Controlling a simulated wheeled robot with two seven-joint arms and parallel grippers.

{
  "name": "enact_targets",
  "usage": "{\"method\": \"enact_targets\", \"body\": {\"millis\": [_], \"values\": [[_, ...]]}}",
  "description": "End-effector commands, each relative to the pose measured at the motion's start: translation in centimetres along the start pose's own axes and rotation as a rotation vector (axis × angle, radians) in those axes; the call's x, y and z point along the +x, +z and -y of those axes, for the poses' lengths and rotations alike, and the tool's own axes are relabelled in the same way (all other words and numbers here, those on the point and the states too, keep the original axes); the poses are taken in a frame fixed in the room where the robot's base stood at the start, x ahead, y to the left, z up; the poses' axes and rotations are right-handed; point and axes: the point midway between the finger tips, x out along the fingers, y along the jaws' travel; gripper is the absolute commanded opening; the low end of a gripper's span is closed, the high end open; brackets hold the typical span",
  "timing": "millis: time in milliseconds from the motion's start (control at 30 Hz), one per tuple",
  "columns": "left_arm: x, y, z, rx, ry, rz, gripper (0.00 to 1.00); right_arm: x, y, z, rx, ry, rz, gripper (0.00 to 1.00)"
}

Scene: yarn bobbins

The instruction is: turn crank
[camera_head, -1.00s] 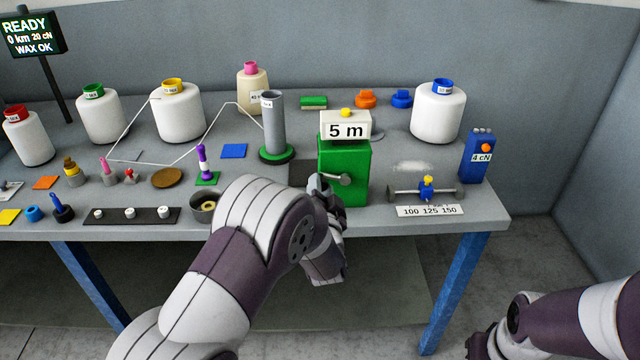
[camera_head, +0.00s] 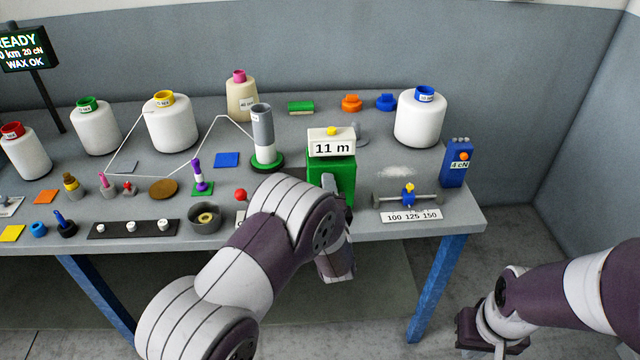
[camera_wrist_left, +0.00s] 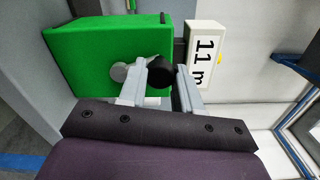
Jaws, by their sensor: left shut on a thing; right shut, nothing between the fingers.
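The green box (camera_head: 345,168) stands near the front edge of the table and carries a white display (camera_head: 331,142) reading 11 m. Its crank is mostly hidden behind my left arm in the head view; in the left wrist view its black knob (camera_wrist_left: 160,72) shows between my fingers, in front of the green face (camera_wrist_left: 85,60). My left gripper (camera_head: 329,184) is shut on the crank knob; its fingers also show in the left wrist view (camera_wrist_left: 163,78). My right gripper (camera_head: 482,335) is shut and empty, low at the right, away from the table.
A red-knobbed lever (camera_head: 240,195) and a round pot (camera_head: 205,218) stand close to my left arm. A ruler gauge (camera_head: 411,217) lies right.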

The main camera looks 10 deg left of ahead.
Motion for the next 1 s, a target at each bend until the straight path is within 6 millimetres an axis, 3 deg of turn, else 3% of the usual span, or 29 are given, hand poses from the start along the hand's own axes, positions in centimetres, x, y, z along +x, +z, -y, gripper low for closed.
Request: {"method": "enact_targets", "body": {"millis": [100,500,1000], "values": [[0.0,-0.6,0.8,0.102,-0.003,-0.003,0.0,-1.3,-0.1,0.0,0.0,0.0,0.0,0.0],[0.0,-2.3,1.0,0.387,-0.003,-0.003,0.0,-2.9,-0.3,0.0,0.0,0.0,0.0,0.0],[0.0,-3.0,0.8,0.5,-0.001,-0.002,0.0,-3.4,-0.4,0.0,0.0,0.0,0.0,0.0]]}}
